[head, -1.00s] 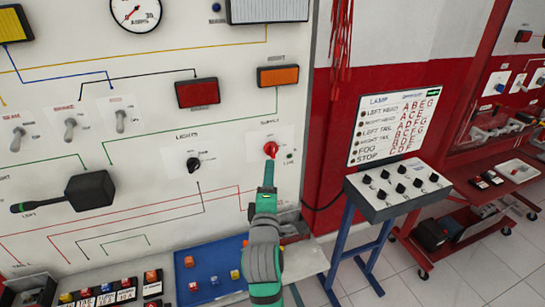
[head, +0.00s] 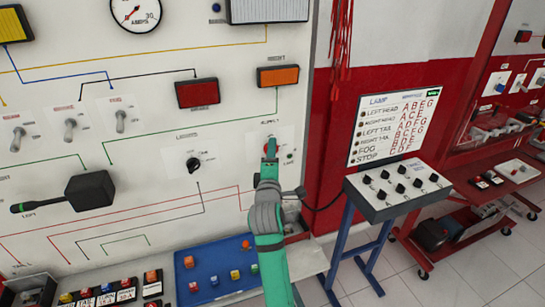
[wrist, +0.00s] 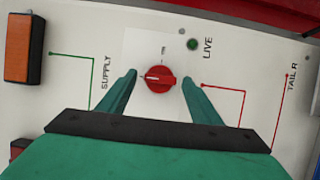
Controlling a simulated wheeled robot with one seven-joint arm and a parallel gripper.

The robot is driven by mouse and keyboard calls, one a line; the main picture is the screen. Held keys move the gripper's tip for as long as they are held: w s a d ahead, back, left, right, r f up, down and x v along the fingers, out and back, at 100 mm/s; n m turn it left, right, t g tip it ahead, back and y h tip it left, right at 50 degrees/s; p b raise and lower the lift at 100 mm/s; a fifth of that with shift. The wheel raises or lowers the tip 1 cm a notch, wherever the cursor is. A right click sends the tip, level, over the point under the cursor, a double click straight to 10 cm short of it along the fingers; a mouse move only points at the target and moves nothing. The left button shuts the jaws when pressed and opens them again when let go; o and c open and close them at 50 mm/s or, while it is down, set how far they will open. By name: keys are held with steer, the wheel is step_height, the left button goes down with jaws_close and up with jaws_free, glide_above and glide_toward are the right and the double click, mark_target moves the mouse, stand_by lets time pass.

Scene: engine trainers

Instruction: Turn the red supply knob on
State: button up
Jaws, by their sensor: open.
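The red supply knob (wrist: 159,79) is on the white panel, beside the word SUPPLY and below a green LIVE light (wrist: 192,44) in the wrist view. Its pale pointer line lies sideways in that view, not toward the small mark above it. My gripper (wrist: 158,83) is open, with one green finger on each side of the knob. A gap shows between each finger and the knob; I cannot tell how deep the fingertips reach. In the head view my gripper (head: 270,148) covers most of the knob.
A black lights knob (head: 194,164) is left of my gripper on the panel. An orange lamp (head: 278,76) and a red lamp (head: 198,93) are above. A blue tray (head: 215,287) with small blocks lies below. A lamp switch console (head: 398,190) stands at right.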

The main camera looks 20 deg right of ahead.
steer(key=c, duration=1.1)
steer(key=shift+d+r+m+g+y, duration=0.2)
steer(key=shift+m+g+y, duration=0.35)
steer(key=shift+m+y, duration=1.15)
steer(key=shift+d+r+m+g+y, duration=0.15)
steer(key=shift+m+g+y, duration=0.45)
steer(key=shift+m, duration=2.1)
steer(key=shift+d+r+m+g+y, duration=0.15)
steer(key=shift+m+g+y, duration=0.7)
steer(key=shift+m, duration=1.35)
steer(key=shift+o, duration=0.2)
steer(key=shift+t+y, duration=0.25)
steer(key=shift+t, duration=0.05)
